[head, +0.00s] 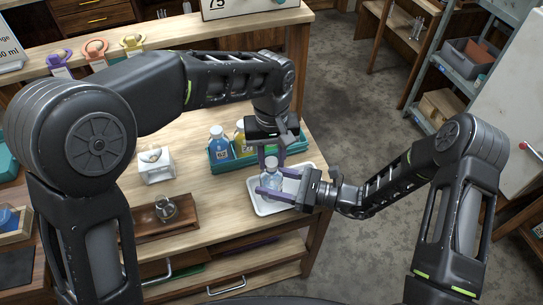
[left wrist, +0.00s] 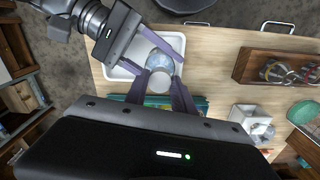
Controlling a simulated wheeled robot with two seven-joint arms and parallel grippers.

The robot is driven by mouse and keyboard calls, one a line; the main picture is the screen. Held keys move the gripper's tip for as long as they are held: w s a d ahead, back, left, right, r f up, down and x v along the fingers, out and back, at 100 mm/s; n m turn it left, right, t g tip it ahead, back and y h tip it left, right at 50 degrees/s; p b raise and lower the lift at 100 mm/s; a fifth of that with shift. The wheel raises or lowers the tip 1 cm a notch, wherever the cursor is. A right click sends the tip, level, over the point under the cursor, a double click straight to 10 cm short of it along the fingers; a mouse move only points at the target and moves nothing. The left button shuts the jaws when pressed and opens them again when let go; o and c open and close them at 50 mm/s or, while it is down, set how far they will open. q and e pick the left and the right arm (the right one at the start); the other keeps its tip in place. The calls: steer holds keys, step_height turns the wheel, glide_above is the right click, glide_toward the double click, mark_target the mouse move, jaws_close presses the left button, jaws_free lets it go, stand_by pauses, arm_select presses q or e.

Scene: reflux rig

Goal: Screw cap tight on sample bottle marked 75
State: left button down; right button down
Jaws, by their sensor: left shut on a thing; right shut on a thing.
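A clear sample bottle (head: 271,184) is held upright over the white tray (head: 311,172) by my right gripper (head: 271,192), which reaches in from the right and is shut around the bottle. No number on the bottle can be read. My left gripper (head: 272,158) points down from above and is shut on a pale round cap at the bottle's top. In the left wrist view the cap (left wrist: 160,82) lies between my left fingertips, with the bottle (left wrist: 159,62) beyond it between the right fingers. Whether the cap is seated on the neck cannot be told.
A wooden tray (head: 190,225) with glassware and a white stand (head: 157,172) are at left.

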arm_select(q)
steer(key=shift+f, duration=0.45)
